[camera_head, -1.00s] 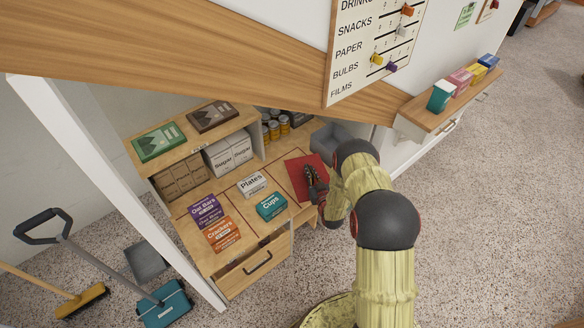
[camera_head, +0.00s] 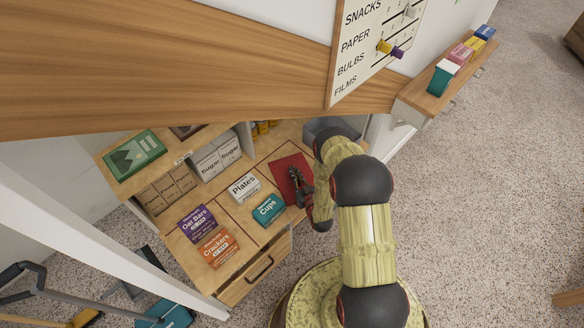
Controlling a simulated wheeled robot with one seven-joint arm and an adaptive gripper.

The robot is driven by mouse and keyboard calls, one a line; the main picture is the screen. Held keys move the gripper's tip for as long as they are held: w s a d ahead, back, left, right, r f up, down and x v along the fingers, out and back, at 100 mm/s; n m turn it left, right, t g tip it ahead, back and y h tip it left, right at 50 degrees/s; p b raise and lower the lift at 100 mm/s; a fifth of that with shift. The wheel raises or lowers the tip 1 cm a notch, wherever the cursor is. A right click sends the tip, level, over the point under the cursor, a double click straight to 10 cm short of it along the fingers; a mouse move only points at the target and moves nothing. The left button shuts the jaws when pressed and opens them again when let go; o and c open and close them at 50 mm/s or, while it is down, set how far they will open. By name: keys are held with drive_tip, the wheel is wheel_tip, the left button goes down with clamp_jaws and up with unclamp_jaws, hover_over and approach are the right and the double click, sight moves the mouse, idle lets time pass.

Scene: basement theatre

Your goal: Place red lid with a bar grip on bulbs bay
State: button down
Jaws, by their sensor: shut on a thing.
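The red lid (camera_head: 284,166) is a flat red square at the right part of the wooden counter, by the Plates and Cups boxes. My gripper (camera_head: 297,179) is over the lid's middle and is shut on it. The gripper hides the bar grip. I cannot tell whether the lid rests on the counter or hangs just above it. A wall board (camera_head: 362,60) lists Snacks, Paper, Bulbs and Films with coloured pegs. No bay marked for bulbs can be made out on the counter.
The counter (camera_head: 252,230) holds a Plates box (camera_head: 243,187), a Cups box (camera_head: 268,209), an Oat Bars box (camera_head: 197,222) and a Crackers box (camera_head: 217,249). A grey bin (camera_head: 322,127) stands behind the lid. A ledge (camera_head: 424,98) with several small boxes is at right. Open floor lies at right.

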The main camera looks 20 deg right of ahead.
drive_tip(key=shift+f, duration=0.15)
drive_tip(key=shift+f, duration=0.1)
drive_tip(key=c, duration=1.9)
unclamp_jaws()
drive_tip(key=shift+r, duration=0.2)
drive_tip(key=s+p, duration=0.1)
drive_tip(key=s, duration=0.3)
drive_tip(key=s+r+p, duration=0.1)
drive_tip(key=s, duration=0.2)
drive_tip(key=s+p, duration=0.1)
drive_tip(key=s, duration=0.3)
drive_tip(key=shift+s+a+r, duration=0.3)
drive_tip(key=shift+s+r, duration=0.05)
drive_tip(key=shift+s, duration=0.15)
